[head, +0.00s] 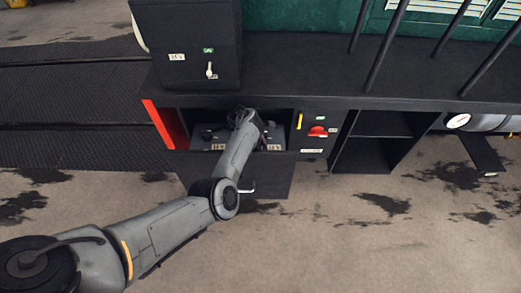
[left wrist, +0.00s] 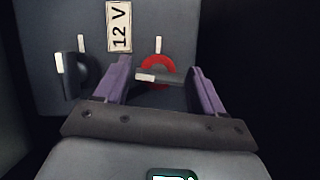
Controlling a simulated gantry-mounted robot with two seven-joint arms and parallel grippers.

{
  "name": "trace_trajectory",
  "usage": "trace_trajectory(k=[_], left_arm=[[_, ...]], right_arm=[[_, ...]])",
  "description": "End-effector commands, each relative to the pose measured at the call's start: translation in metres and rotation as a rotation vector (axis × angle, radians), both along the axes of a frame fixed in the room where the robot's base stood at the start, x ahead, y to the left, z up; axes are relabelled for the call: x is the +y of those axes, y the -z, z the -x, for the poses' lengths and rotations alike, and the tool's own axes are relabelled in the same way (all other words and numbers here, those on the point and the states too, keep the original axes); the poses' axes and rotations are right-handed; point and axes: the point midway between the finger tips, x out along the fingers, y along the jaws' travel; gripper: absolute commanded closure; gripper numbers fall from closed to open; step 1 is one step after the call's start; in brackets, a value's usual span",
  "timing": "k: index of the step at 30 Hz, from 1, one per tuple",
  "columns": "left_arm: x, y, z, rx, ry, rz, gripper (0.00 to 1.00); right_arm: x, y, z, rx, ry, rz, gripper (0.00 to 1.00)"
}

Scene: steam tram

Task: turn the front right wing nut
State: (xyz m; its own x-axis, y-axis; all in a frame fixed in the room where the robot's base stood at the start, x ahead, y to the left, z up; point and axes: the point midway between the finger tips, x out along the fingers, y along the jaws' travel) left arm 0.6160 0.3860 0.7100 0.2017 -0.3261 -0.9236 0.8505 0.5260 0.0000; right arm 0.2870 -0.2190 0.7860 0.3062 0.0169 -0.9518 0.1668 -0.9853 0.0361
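In the left wrist view a dark wing nut (left wrist: 168,78) with a pale end sits on a red ring (left wrist: 158,64), its bar lying across the picture. My left gripper (left wrist: 160,70) is open, with one purple finger on each side of this wing nut; I cannot tell whether either finger touches it. A second dark wing nut (left wrist: 73,76) with a pale end stands left of the fingers, its bar upright in the picture. In the head view my left gripper (head: 243,118) is inside the open compartment and its arm hides much of the inside. My right gripper is not in view.
A "12 V" label (left wrist: 119,27) lies on the grey panel (left wrist: 60,25) holding both wing nuts. The compartment has a red side (head: 166,123) and a lowered front flap (head: 262,180). A red switch (head: 317,131) sits to its right. Dark walls close in around the gripper.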

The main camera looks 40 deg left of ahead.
Motion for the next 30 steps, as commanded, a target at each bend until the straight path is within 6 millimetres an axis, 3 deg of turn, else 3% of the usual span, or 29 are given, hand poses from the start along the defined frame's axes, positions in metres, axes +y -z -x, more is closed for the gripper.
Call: trace_trajectory(k=[1,8,20,30], left_arm=[[0.000,0.000,0.000,0.000,0.000,0.000,0.39],[0.000,0.000,0.000,0.001,0.000,-0.001,0.74],[0.001,-0.001,0.000,0.002,0.076,-0.001,0.75],[0.002,0.000,0.000,0.003,0.332,-0.001,0.75]], right_arm=[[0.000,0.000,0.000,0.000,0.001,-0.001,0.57],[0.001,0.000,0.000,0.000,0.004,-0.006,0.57],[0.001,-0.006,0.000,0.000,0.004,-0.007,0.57],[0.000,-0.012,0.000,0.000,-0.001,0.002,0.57]])
